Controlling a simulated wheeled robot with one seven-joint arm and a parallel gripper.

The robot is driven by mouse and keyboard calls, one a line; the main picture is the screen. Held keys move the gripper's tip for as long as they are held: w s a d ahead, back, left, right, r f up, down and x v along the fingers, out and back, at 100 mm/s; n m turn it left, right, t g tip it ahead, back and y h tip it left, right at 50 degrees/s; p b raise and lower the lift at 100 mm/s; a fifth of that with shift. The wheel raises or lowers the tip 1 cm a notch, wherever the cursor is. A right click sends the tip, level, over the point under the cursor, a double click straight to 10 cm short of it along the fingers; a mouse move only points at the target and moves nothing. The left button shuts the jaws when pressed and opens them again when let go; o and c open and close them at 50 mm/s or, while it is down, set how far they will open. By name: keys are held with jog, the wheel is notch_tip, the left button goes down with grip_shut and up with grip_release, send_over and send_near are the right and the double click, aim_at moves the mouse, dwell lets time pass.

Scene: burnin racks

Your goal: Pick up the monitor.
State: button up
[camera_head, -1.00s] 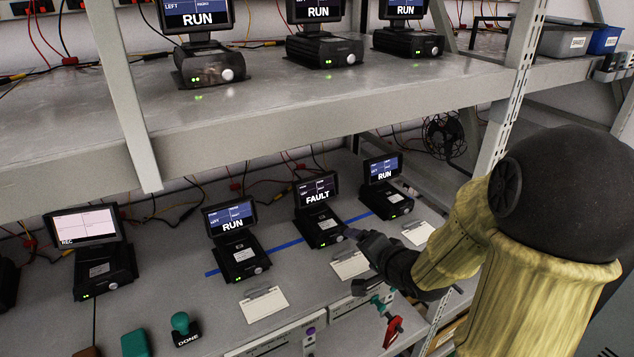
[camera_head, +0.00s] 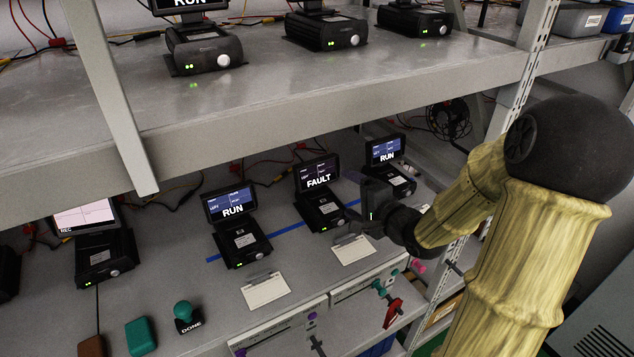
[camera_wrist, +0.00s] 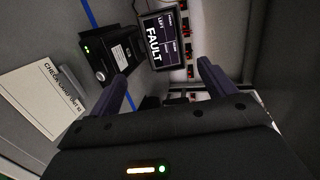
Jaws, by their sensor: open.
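Several monitors with black bases stand on the lower shelf. The one with the dark FAULT screen (camera_head: 318,174) stands upright, with its base (camera_head: 326,214) on a blue tape line. In the wrist view its screen (camera_wrist: 165,40) shows sideways beyond my fingers, with its base (camera_wrist: 112,48) to the left. My gripper (camera_head: 362,208) is open and empty, just right of that monitor's base and apart from its screen. Monitors reading RUN stand to the left (camera_head: 231,203) and right (camera_head: 385,151). My gripper partly hides the right one's base.
The upper shelf (camera_head: 300,110) overhangs the row, with its front edge above the monitors. A slotted upright (camera_head: 520,80) stands at the right. Cards lie in front of the monitors (camera_head: 267,290). A teal DONE stamp (camera_head: 184,315) and cables lie around.

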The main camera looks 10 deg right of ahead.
jog(key=p, duration=0.1)
send_near(316, 175)
jog(key=x, duration=0.3)
jog(key=shift+w+a+f, duration=0.1)
jog(key=shift+w+f, duration=0.15)
jog(key=p+x, duration=0.1)
jog(key=x, duration=0.1)
jog(key=p+x, duration=0.1)
jog(key=x, duration=0.1)
jog(key=shift+w+a+r, duration=0.15)
jog(key=shift+w+a, duration=0.05)
jog(key=shift+w, duration=0.45)
jog(key=shift+s, duration=0.1)
